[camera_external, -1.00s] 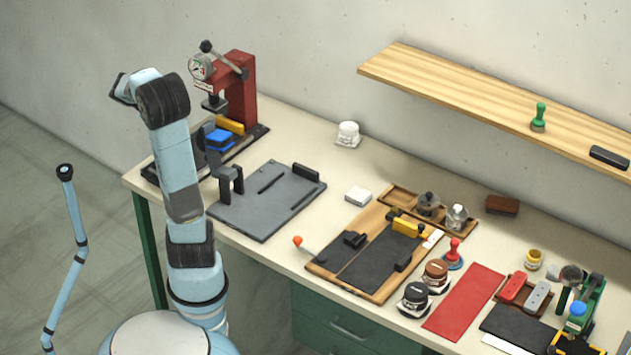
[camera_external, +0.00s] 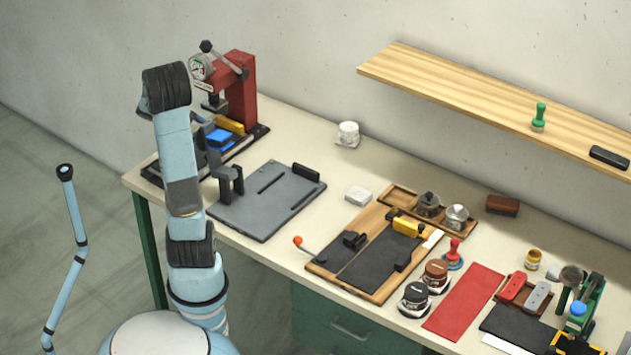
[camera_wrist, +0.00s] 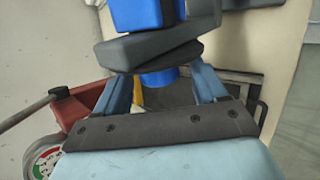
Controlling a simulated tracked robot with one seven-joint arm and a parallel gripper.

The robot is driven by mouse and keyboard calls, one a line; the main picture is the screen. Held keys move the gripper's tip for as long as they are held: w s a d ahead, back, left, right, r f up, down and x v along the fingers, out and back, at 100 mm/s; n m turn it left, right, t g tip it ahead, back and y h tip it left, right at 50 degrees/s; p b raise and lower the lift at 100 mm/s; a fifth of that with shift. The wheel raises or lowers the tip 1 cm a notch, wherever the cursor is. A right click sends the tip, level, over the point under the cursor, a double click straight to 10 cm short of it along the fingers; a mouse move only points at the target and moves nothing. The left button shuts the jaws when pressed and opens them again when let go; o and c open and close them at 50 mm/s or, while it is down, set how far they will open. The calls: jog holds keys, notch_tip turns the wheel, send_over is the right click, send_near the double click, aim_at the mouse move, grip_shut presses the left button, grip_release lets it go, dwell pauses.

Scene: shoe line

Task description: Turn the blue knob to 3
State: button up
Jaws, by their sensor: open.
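In the wrist view a short blue cylinder (camera_wrist: 160,77), perhaps the blue knob, shows between my fingers under a dark grey pad (camera_wrist: 150,47). A blue block (camera_wrist: 143,14) sits above that pad at the top edge. My gripper (camera_wrist: 164,82) is open, with one light-blue finger on each side of the cylinder; I cannot tell whether they touch it. No number or pointer is readable.
The red press (camera_external: 238,88) with its gauge (camera_external: 201,67) stands at the table's left end; the gauge (camera_wrist: 46,162) also shows in the wrist view. A grey plate (camera_external: 268,203) lies to its right. A green device with a blue cap (camera_external: 577,309) stands far right.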

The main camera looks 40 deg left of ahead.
jog(key=c, duration=1.1)
jog(key=shift+o, duration=0.2)
jog(key=t, duration=0.4)
jog(key=shift+s+f, duration=0.25)
jog(key=shift+f, duration=0.1)
jog(key=shift+t, duration=1)
jog(key=o, duration=1.1)
jog(key=shift+c, duration=0.2)
